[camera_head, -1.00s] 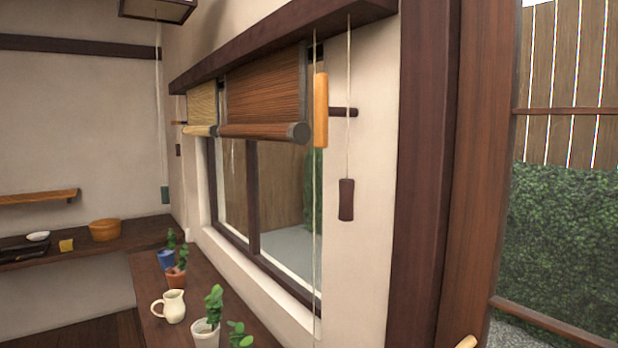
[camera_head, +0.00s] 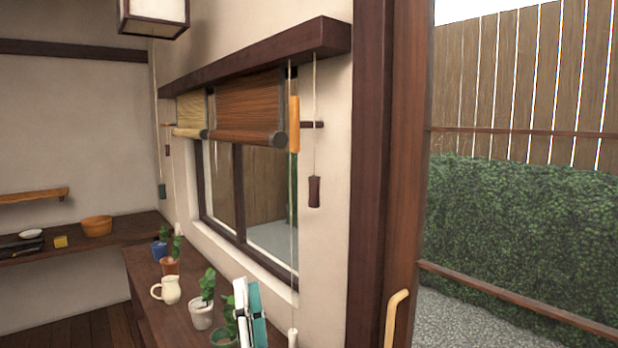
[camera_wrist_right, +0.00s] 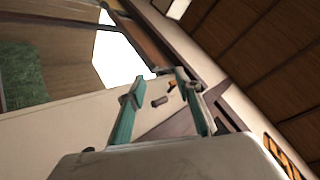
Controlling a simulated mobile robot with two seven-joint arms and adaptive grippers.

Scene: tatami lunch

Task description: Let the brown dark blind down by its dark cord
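The brown dark blind (camera_head: 250,108) is rolled up high in the window, with a grey-ended bar along its bottom. A cord with a dark toggle (camera_head: 314,192) hangs on the wall right of the window, below the lintel's end. My right gripper (camera_head: 247,288) is low in the head view, above the counter, below and left of the dark toggle and apart from it. In the right wrist view its teal fingers (camera_wrist_right: 158,84) stand apart with nothing clearly held. A small dark cylinder (camera_wrist_right: 160,101) shows beyond them; I cannot tell which thing it is. My left gripper is out of view.
A paler blind (camera_head: 190,112) hangs further left. Potted plants and a cream jug (camera_head: 167,290) stand on the counter. A door handle (camera_head: 395,315) is at right.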

